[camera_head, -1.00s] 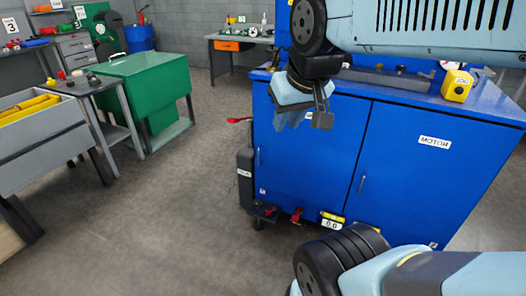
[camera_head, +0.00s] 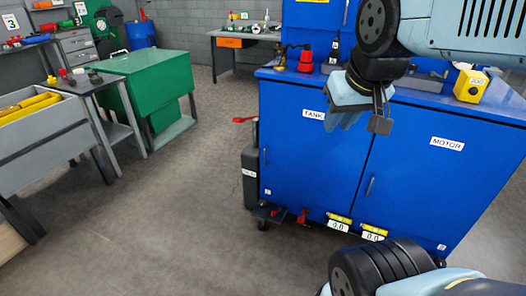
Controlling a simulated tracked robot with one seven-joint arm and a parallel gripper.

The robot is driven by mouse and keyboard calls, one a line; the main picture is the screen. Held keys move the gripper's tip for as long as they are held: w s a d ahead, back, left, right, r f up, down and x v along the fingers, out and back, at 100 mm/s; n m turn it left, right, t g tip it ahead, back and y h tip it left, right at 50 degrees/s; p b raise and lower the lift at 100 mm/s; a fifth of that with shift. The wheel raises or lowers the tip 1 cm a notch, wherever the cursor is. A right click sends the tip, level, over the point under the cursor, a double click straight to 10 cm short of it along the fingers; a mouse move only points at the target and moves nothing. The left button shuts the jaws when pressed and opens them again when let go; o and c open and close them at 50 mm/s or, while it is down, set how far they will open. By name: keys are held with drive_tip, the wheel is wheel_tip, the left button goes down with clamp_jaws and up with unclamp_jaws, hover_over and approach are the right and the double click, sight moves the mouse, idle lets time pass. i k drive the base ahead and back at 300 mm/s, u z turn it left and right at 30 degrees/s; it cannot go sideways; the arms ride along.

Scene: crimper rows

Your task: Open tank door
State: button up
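The blue cabinet has two closed doors. The left one, the tank door (camera_head: 309,160), carries a white TANK label (camera_head: 313,114) partly covered by my gripper. Its slim handle (camera_head: 265,155) is near its left edge. The right one, the motor door (camera_head: 430,185), has a MOTOR label and a handle (camera_head: 369,186) near its left edge. My gripper (camera_head: 342,122) hangs in front of the upper part of the tank door, right of the TANK label and well right of the tank handle. It appears to hold nothing; its finger gap is not clear from this angle.
A red-topped part (camera_head: 306,62) and a yellow button box (camera_head: 470,86) stand on the cabinet top. A red lever (camera_head: 244,120) juts out at the cabinet's left side. Open floor (camera_head: 190,210) lies left, before a green cabinet (camera_head: 150,80) and grey bench (camera_head: 40,140).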

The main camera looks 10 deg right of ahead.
sight(300, 159)
drive_tip(key=u, duration=0.1)
drive_tip(key=i, duration=1)
drive_tip(key=z, duration=0.1)
